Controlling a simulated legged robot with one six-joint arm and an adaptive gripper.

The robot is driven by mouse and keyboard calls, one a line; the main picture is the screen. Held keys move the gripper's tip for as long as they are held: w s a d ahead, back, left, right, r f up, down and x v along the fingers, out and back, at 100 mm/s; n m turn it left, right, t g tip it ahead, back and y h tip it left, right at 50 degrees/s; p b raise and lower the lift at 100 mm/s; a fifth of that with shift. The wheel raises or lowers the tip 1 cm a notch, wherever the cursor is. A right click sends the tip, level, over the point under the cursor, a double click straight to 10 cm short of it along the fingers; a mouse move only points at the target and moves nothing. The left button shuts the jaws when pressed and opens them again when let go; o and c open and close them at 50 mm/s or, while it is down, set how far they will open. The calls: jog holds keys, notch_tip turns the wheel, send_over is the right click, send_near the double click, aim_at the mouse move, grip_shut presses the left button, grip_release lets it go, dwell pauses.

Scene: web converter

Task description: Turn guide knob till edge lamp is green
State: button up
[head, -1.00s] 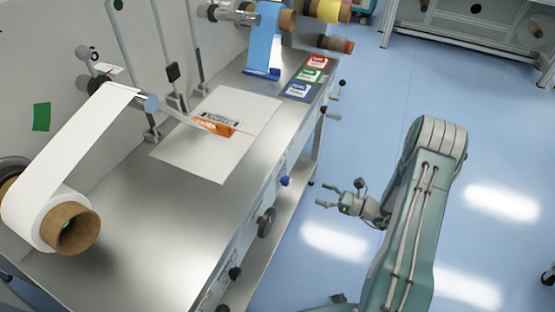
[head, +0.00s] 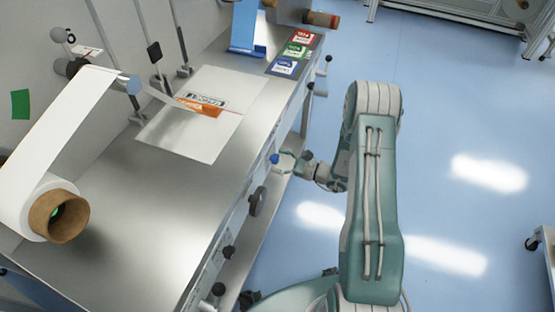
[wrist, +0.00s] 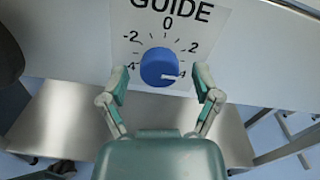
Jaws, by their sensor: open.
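The blue guide knob (wrist: 158,64) sits on a white panel marked GUIDE, with a dial running from -4 to 4. Its white pointer mark faces right and slightly down, near the 4. My gripper (wrist: 161,76) is open, with one finger on each side of the knob; I cannot tell whether they touch it. In the head view the blue knob (head: 275,159) is on the machine's front side, and my gripper (head: 287,163) is right at it. I cannot make out an edge lamp in either view.
A white web runs from a roll (head: 59,214) on the left. A steel table (head: 150,205) holds a printed sheet (head: 200,125) and coloured cards (head: 296,52).

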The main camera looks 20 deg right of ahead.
jog(key=shift+w+a, duration=0.2)
jog(key=shift+a, duration=0.1)
grip_shut()
jog(key=shift+m, duration=2.9)
jog(key=shift+d+r, duration=0.1)
